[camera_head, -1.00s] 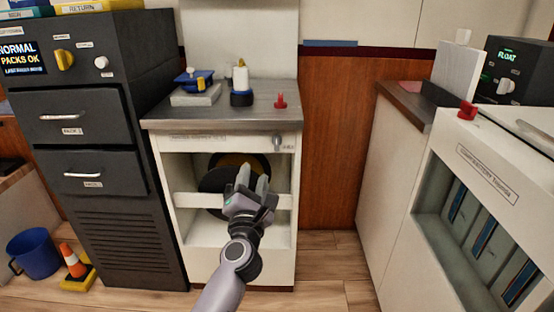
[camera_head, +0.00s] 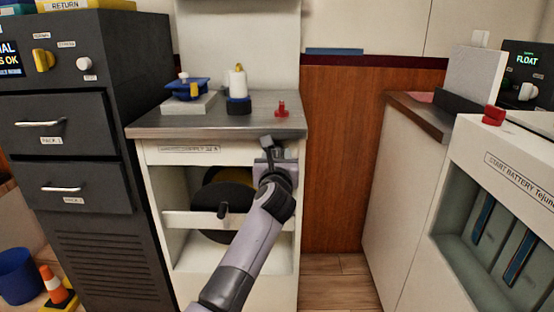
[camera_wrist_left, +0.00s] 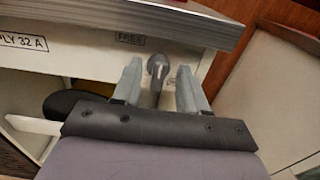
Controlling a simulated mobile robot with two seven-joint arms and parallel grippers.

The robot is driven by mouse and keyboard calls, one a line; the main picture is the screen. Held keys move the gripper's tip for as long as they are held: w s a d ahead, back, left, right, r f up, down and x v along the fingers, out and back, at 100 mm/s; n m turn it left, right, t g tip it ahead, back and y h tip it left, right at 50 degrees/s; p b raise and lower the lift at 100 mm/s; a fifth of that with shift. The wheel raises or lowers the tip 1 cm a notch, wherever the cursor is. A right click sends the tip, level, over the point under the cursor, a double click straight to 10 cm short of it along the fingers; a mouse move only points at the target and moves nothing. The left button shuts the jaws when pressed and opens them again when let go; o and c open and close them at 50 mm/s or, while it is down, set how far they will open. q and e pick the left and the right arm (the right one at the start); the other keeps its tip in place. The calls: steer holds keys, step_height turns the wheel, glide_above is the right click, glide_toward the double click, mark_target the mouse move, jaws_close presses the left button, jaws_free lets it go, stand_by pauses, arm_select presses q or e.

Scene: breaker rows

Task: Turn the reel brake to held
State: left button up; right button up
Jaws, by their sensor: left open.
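The reel brake is a small grey lever (camera_wrist_left: 157,70) on the front of the white cabinet, under the worktop edge. In the left wrist view a label reading FREE (camera_wrist_left: 130,38) is just left of it. My left gripper (camera_head: 273,158) is at the cabinet's upper right front and mostly covers the lever in the head view. In the left wrist view its open fingers stand on either side of the lever, with a gap showing on both sides. The dark reel (camera_head: 222,196) sits in the cabinet's opening below. My right gripper is not in view.
The worktop (camera_head: 200,125) carries a blue-and-white item (camera_head: 188,90), a white-and-blue spool (camera_head: 238,88) and a red piece (camera_head: 282,109). A dark drawer cabinet (camera_head: 110,90) stands left. A white battery cabinet (camera_head: 475,140) stands right. The floor between is clear.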

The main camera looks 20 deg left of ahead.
arm_select(q)
steer(key=shift+x, duration=0.8)
jaws_close()
